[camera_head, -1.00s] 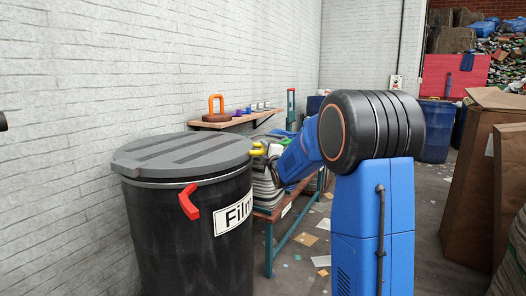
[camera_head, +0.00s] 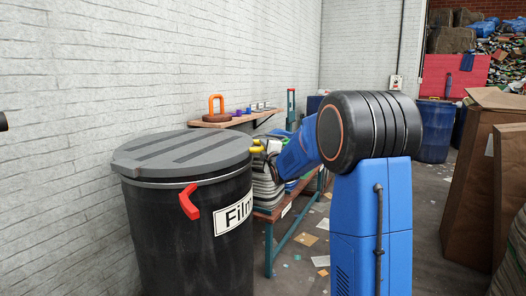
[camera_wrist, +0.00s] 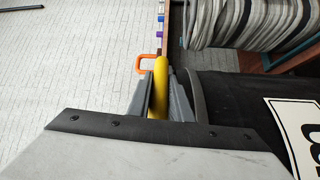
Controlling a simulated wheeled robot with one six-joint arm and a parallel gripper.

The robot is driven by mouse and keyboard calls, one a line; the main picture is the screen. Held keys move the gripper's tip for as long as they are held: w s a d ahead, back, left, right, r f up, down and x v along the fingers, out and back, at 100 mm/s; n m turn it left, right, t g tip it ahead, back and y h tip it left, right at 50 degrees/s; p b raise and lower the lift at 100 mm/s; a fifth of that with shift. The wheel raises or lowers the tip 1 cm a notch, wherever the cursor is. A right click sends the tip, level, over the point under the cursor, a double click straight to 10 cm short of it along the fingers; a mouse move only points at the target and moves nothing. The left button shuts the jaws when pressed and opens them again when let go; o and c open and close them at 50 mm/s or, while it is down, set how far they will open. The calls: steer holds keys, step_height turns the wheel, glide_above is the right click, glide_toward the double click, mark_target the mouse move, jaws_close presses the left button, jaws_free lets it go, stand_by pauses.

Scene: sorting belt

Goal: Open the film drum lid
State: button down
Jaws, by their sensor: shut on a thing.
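The film drum is a black drum (camera_head: 180,235) with a white label, at the left in the head view. Its dark grey lid (camera_head: 185,152) lies flat on top and looks closed. A red handle (camera_head: 188,202) is on the drum's side. A yellow handle (camera_head: 257,147) is at the lid's right edge. In the wrist view the yellow handle (camera_wrist: 159,85) stands between my gripper's fingers. My gripper (camera_wrist: 158,100) is shut on it. In the head view my arm partly hides the gripper. The drum side and label (camera_wrist: 300,125) show at the right in the wrist view.
A wooden shelf (camera_head: 235,119) on the wall behind the drum holds an orange-handled object (camera_head: 216,108) and small items. A bench with stacked grey material (camera_head: 267,190) stands right of the drum. Cardboard boxes (camera_head: 480,190) stand at the right. Scraps lie on the floor.

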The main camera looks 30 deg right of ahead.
steer(key=s+a+r+n+t+y, duration=0.2)
steer(key=s+a+r+n, duration=0.15)
steer(key=r, duration=0.65)
steer(key=s+a+r+n+t+y, duration=0.1)
steer(key=s+a+r+n+t, duration=0.3)
steer(key=r, duration=0.7)
steer(key=s+a+r+n+y, duration=0.1)
steer(key=a+r+n+y, duration=0.3)
steer(key=r, duration=0.6)
steer(key=s+a+r+n+g+y, duration=0.2)
steer(key=s+a+n+y, duration=0.3)
steer(key=a, duration=0.4)
steer(key=s+a+r+n+g+y, duration=0.2)
steer(key=s+a+r+n+y, duration=0.2)
steer(key=s+a+n, duration=0.4)
steer(key=s+a+r+n+g+y, duration=0.1)
steer(key=s+a+r+n+y, duration=0.3)
steer(key=a, duration=0.8)
steer(key=s+n+y, duration=0.2)
steer(key=s, duration=0.1)
steer(key=shift+g, duration=0.4)
steer(key=shift+s, duration=0.1)
steer(key=c, duration=1.6)
jaws_free()
steer(key=shift+d+r, duration=0.1)
steer(key=v, duration=1.7)
steer(key=shift+s+d, duration=0.1)
steer(key=shift+d, duration=0.05)
